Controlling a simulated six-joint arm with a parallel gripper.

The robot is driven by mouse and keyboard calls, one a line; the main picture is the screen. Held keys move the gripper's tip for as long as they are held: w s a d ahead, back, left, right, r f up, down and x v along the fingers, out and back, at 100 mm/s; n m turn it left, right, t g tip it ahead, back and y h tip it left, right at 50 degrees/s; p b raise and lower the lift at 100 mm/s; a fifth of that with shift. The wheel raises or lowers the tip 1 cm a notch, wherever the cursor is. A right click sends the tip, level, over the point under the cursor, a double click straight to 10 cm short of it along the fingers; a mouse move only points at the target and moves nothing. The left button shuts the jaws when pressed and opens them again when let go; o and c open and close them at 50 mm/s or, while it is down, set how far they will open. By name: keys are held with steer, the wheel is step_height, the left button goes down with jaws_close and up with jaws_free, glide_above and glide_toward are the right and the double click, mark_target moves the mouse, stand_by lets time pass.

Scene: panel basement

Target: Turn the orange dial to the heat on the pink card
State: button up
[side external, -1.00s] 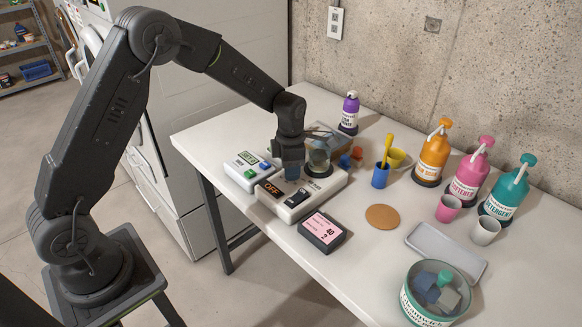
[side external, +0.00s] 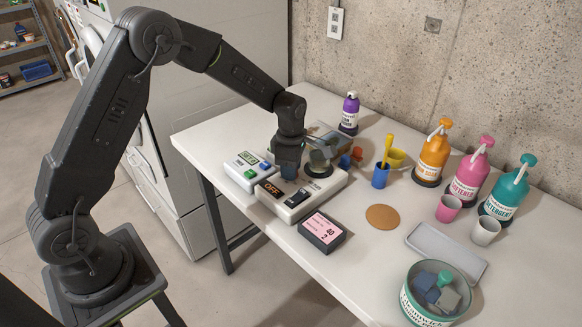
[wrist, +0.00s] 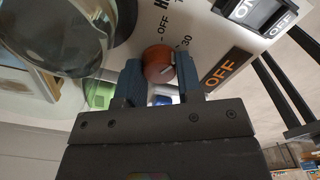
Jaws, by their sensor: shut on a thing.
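The orange dial (wrist: 159,66) shows in the wrist view between the two blue fingertips of my gripper (wrist: 159,78), which is shut on it. Its pale mark points to the lower right in that view. "OFF" and "30" are printed on the panel by the dial; other labels are hidden. In the side view my gripper (side external: 291,172) stands over the white heater box (side external: 285,208) and hides the dial. The box's display (side external: 271,189) reads OFF. The pink card (side external: 321,227) on a dark block in front of the box reads 40 and 2.
A clear glass vessel (wrist: 50,35) stands close beside my gripper. A white box with buttons (side external: 246,174) sits left of the heater. A rocker switch (side external: 298,198) is on the heater's front. Cups, bottles and a glass bowl (side external: 437,300) stand to the right.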

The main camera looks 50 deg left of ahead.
steer(key=shift+m, duration=0.5)
steer(key=o, duration=0.9)
step_height(320, 180, up, 14)
steer(key=shift+f, duration=0.1)
stand_by(0.3)
